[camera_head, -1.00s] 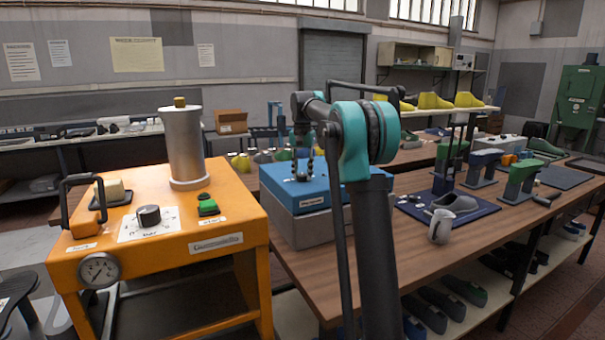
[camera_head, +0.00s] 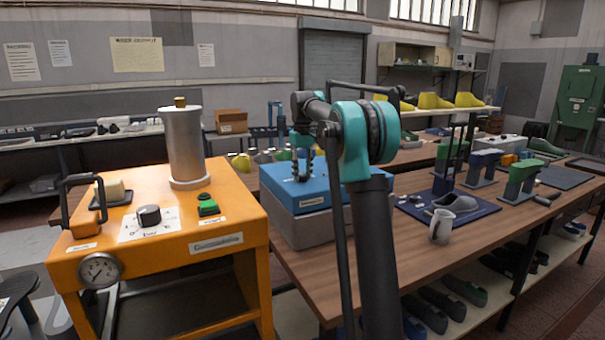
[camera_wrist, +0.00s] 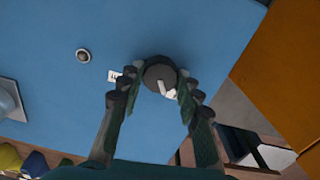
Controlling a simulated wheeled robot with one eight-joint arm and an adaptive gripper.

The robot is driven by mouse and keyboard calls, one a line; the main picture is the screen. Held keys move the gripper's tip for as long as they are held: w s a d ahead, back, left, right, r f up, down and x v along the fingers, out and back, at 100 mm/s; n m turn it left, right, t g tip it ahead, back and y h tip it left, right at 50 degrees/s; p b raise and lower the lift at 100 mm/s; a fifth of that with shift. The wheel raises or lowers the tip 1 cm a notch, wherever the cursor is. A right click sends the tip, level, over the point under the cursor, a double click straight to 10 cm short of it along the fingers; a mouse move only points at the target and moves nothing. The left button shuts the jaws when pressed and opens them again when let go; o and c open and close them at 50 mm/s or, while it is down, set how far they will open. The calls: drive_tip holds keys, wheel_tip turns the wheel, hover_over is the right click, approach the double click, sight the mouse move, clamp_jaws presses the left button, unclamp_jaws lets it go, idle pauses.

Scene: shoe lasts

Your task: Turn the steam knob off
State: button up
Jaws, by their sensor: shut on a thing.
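A dark round knob (camera_wrist: 159,74) with a white pointer mark sits on the top of the blue box (camera_wrist: 190,30) in the wrist view. My gripper (camera_wrist: 160,88) is shut on this knob, one finger on each side of it. A small white label (camera_wrist: 114,76) lies beside it, too small to read. In the head view my gripper (camera_head: 303,168) reaches down to the top of the blue box (camera_head: 325,192), and its fingers largely hide the knob.
An orange machine (camera_head: 220,262) on the left carries another black knob (camera_head: 149,215), a green button (camera_head: 208,206), a gauge (camera_head: 100,270) and a metal cylinder (camera_head: 185,145). A mug (camera_head: 440,227) and shoe lasts stand on the wooden table (camera_head: 400,260) to the right.

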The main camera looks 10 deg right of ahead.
sight(302, 175)
drive_tip(key=shift+n, duration=1.1)
drive_tip(key=o, duration=1.2)
drive_tip(key=shift+c, duration=0.2)
wheel_tip(302, 175, up, 12)
